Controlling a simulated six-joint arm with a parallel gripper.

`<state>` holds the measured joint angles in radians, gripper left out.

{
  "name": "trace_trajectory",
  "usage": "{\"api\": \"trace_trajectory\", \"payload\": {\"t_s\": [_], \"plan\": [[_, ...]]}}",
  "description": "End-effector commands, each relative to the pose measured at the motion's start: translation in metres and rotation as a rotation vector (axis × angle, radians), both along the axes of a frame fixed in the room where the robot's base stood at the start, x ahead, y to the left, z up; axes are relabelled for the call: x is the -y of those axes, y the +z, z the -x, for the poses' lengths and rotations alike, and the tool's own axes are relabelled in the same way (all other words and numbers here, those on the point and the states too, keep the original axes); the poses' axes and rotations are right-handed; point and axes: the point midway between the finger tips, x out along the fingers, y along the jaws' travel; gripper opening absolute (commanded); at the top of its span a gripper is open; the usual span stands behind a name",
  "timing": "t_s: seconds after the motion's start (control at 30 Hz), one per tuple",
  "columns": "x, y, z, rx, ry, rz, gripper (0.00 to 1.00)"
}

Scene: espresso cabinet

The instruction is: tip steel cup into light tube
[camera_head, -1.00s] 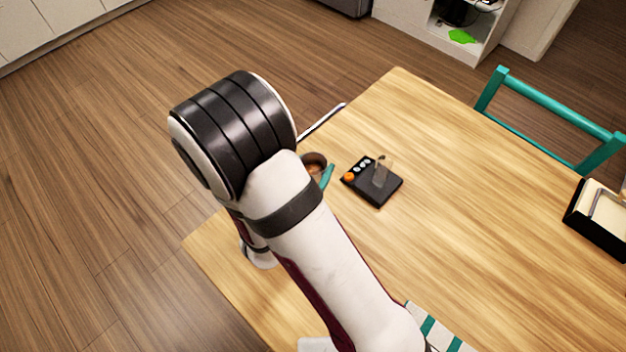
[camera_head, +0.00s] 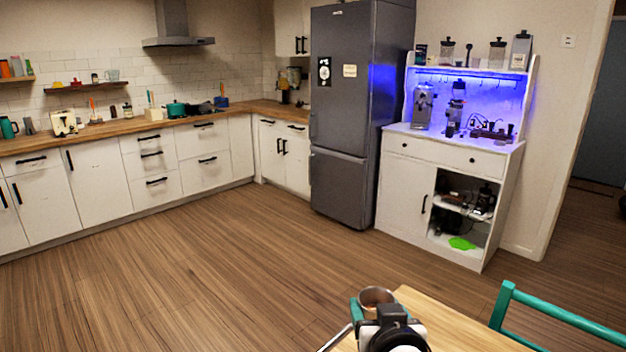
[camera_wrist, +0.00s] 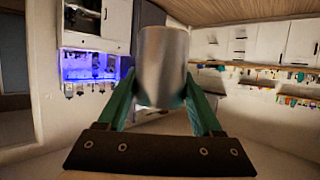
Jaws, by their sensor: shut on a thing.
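The steel cup (camera_head: 377,294) is at the bottom of the head view, its round rim and brownish inside seen from above. It looks roughly upright; its contents cannot be made out. My gripper (camera_head: 374,304) is shut on it, with a teal finger showing beside the cup. In the wrist view, the steel cup (camera_wrist: 163,62) stands between the two teal fingers of my gripper (camera_wrist: 162,95), which press on its sides. I see no light tube in either present view.
A corner of the wooden table (camera_head: 450,325) shows beyond my gripper, with a teal chair (camera_head: 545,315) at its right. The white espresso cabinet (camera_head: 450,160), lit blue, stands across the floor beside the grey fridge (camera_head: 340,120). The floor between is clear.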

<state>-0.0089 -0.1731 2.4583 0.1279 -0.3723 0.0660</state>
Motion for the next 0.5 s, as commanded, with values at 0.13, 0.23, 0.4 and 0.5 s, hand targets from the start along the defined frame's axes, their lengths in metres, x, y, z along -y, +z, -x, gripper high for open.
{"api": "trace_trajectory", "payload": {"t_s": [0.13, 0.23, 0.4, 0.5], "plan": [[0.002, 0.016, 0.027, 0.006, 0.0, 0.001, 0.07], [0.002, 0.02, 0.036, 0.002, 0.001, 0.001, 0.07], [0.002, 0.019, 0.037, 0.0, 0.002, 0.0, 0.07], [0.007, 0.019, 0.032, -0.001, 0.002, 0.009, 0.07]]}}
